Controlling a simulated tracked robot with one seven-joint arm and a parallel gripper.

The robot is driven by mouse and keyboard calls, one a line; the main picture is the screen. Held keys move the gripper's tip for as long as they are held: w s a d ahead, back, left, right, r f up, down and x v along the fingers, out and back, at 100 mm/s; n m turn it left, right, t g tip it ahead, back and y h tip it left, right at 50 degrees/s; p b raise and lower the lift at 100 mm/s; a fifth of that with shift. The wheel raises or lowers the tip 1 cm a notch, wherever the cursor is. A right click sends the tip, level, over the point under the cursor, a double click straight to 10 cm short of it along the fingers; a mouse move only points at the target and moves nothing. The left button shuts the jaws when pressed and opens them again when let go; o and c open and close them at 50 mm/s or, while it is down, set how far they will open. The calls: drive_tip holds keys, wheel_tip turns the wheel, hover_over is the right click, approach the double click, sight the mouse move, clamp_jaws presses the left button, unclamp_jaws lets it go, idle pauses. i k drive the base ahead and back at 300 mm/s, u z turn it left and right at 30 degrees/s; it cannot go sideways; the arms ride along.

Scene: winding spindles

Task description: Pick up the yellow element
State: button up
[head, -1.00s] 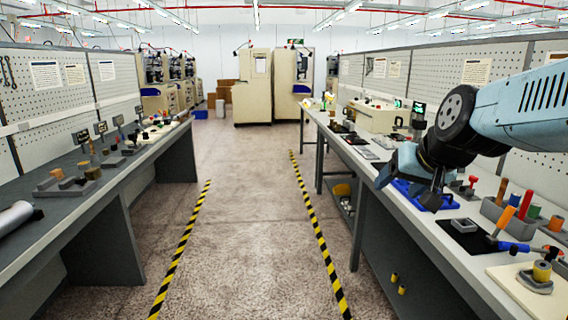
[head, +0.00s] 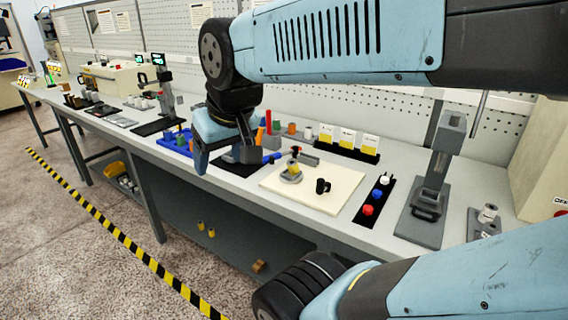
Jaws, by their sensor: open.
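A small yellow cylinder (head: 294,167) with a dark top stands upright on a grey round base (head: 290,177). The base is on a cream board (head: 330,200) on the right-hand bench. Two more small yellow cylinders are lower down by the bench's front, one at the left (head: 200,226) and one at the right (head: 211,232). My gripper (head: 243,153) hangs over the bench to the left of the cream board, apart from the yellow cylinder on it. It is open, and its fingertips are small and partly hidden by my wrist.
A black cup-like part (head: 322,186) stands on the cream board. A black strip with red, blue and white knobs (head: 374,195) and a grey press stand (head: 434,180) are to the right.

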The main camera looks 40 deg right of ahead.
sight(292, 164)
drive_tip(key=z, duration=0.15)
drive_tip(key=k, duration=1.4)
drive_tip(key=z, duration=0.5)
